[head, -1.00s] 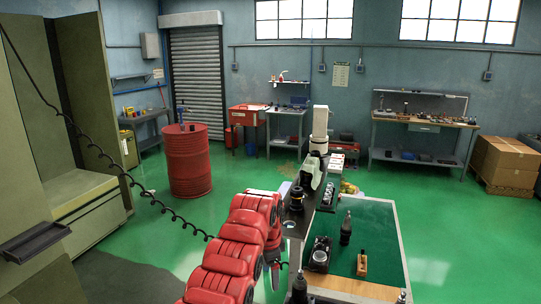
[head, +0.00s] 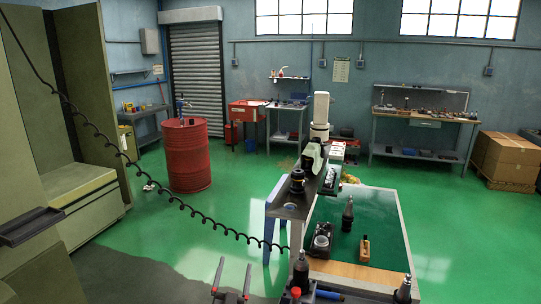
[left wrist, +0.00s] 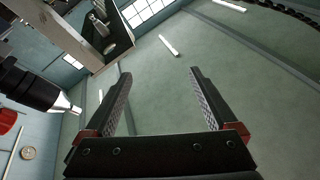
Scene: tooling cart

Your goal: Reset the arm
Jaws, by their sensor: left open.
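My left gripper (head: 232,266) shows at the bottom edge of the head view, with its two dark fingers pointing up and apart. It is open and empty, left of the tooling cart (head: 380,212). In the left wrist view the same fingers (left wrist: 160,74) are spread, with nothing between them. Most of my left arm is out of the head view. My right gripper is in neither view.
Black tool holders (head: 347,214) and (head: 301,270) stand on the cart. A dark tool holder with a metal tip (left wrist: 40,88) is left of the fingers in the wrist view. A red drum (head: 187,156) stands behind, with open green floor around it.

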